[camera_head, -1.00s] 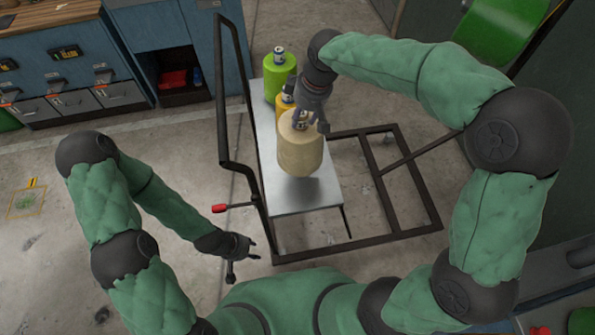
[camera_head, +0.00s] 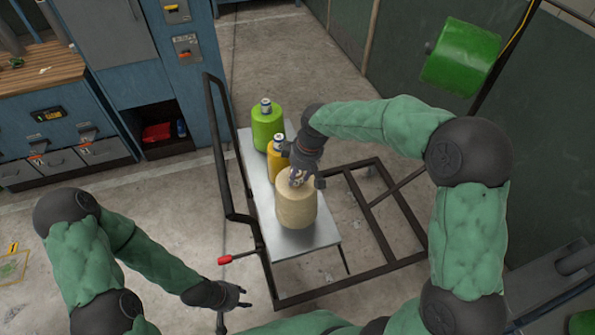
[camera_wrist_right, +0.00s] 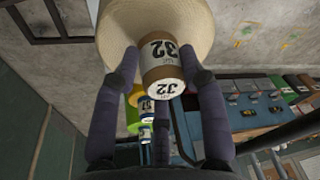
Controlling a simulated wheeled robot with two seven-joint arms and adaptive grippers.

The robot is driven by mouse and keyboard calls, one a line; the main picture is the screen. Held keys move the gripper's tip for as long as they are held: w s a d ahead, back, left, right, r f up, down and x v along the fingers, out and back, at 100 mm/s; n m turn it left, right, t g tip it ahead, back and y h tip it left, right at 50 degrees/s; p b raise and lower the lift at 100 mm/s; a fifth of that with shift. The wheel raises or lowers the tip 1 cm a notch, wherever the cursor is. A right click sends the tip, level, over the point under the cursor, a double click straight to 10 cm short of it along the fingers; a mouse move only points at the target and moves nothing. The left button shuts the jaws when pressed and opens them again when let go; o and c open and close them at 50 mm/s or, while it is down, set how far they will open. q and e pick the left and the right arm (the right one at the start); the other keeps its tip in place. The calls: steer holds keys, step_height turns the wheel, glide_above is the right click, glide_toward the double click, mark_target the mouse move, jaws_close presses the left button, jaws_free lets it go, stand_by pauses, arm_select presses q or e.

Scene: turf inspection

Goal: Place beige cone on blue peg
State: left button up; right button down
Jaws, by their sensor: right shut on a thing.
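The beige cone (camera_head: 296,208) is a wide spool of thread over the near part of the metal cart shelf (camera_head: 318,234). My right gripper (camera_head: 298,178) reaches down from above and is shut on the cone's top core. In the right wrist view, the fingers (camera_wrist_right: 163,68) hold the core, labelled 32, with the beige cone (camera_wrist_right: 205,18) beyond it. I cannot tell whether its base touches the shelf. My left gripper (camera_head: 236,296) is open and empty, low beside the cart. I cannot make out a blue peg in either view.
A yellow cone (camera_head: 273,168) and a green cone (camera_head: 267,124) stand on the shelf behind the beige one. The cart's dark frame (camera_head: 372,273) surrounds the shelf. A green cylinder (camera_head: 460,57) is mounted at upper right. Blue cabinets (camera_head: 110,100) stand at left.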

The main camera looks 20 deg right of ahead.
mark_target(298, 184)
steer(key=shift+w+f+b, duration=0.1)
steer(key=shift+f+b, duration=0.55)
steer(key=shift+f, duration=1.9)
steer(key=c, duration=0.7)
jaws_free()
steer(key=shift+f, duration=0.15)
step_height(298, 184, up, 12)
steer(key=s+d+p, duration=0.2)
steer(key=shift+p, duration=0.4)
